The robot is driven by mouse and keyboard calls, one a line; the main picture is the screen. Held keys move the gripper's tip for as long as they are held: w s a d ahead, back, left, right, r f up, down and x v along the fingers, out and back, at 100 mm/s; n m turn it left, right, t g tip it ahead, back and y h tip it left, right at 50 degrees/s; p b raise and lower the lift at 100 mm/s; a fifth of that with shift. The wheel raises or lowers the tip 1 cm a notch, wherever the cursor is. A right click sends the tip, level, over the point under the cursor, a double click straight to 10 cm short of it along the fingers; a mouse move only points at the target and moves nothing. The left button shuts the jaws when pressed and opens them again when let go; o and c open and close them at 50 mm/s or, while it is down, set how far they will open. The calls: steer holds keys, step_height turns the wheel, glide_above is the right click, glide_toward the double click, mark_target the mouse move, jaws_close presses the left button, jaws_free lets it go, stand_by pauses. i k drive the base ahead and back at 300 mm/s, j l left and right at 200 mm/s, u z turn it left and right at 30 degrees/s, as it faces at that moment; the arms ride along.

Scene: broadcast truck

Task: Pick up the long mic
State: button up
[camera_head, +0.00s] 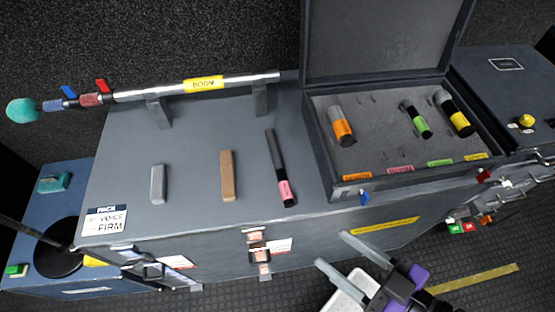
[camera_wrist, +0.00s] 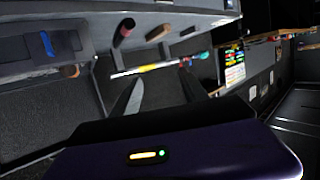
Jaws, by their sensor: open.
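A long dark mic with a pink band (camera_head: 281,168) lies on the grey equipment case, pink end toward the case's front edge. In the wrist view a dark stub with a reddish end (camera_wrist: 123,33) looks like this mic. My gripper (camera_head: 331,249) is open and empty. It is in front of the case, below and to the right of the mic, and apart from it. In the wrist view its two fingers (camera_wrist: 160,80) point ahead with nothing between them.
A brown block (camera_head: 227,175) and a grey block (camera_head: 158,184) lie left of the mic. A boom pole (camera_head: 240,80) rests on stands behind. An open foam case (camera_head: 318,130) with several shorter mics stands right. Latches line the front.

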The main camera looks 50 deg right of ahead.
mark_target(283, 183)
steer(key=j+z, duration=0.35)
steer(key=z, duration=0.15)
steer(key=k+j+z, duration=0.15)
steer(key=j+z, duration=0.2)
steer(key=z, duration=0.15)
steer(key=k+j, duration=0.2)
steer(key=j, duration=0.2)
steer(key=k+j+z, duration=0.15)
steer(key=j, duration=0.25)
steer(key=k+j, duration=0.35)
steer(key=z, duration=0.05)
